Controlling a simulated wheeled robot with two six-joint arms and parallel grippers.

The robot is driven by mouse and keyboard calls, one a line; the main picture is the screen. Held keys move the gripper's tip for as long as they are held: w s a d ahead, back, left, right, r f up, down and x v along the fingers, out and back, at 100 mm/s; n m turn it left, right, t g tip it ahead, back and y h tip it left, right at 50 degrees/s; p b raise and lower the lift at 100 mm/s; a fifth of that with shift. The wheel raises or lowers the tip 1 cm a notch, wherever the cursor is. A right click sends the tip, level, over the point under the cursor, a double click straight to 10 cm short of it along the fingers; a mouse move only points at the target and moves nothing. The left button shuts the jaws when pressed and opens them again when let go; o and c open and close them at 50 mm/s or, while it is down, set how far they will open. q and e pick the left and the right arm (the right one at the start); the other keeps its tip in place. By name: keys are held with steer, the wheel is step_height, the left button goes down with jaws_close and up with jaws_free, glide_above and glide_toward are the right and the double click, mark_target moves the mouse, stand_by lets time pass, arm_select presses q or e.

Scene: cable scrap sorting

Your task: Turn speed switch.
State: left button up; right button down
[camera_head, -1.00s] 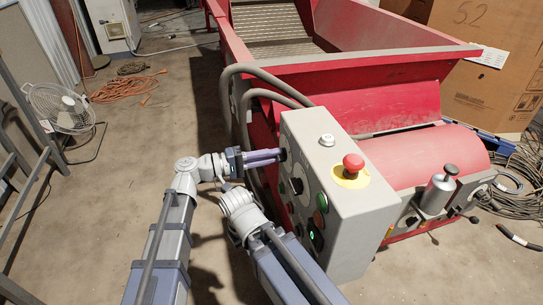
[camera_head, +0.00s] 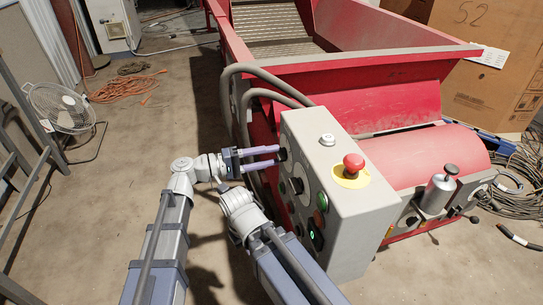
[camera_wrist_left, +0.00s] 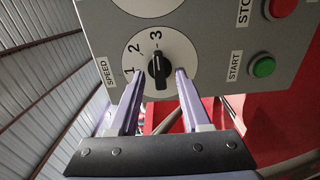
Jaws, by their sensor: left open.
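The speed switch is a black knob (camera_wrist_left: 159,70) on a white dial marked 1, 2 and 3. In the left wrist view it stands nearly upright, its white mark towards the 3. My left gripper (camera_head: 279,157) is open at the upper left of the grey control box's face. In the wrist view its two purple fingers (camera_wrist_left: 158,77) stand on either side of the knob, with a visible gap at each side. I cannot tell how deep the fingertips reach. In the head view the fingertips partly hide the switch (camera_head: 283,154). My right gripper does not show.
The grey control box (camera_head: 350,225) carries a red emergency button (camera_head: 353,162) on top. A green START button (camera_wrist_left: 263,67) and a red STOP button (camera_wrist_left: 281,6) sit beside the dial. The red machine (camera_head: 385,95) stands behind. A fan (camera_head: 65,108) stands at left on open floor.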

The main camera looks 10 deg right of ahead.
arm_select(q)
steer(key=a, duration=0.7)
steer(key=shift+s, duration=0.15)
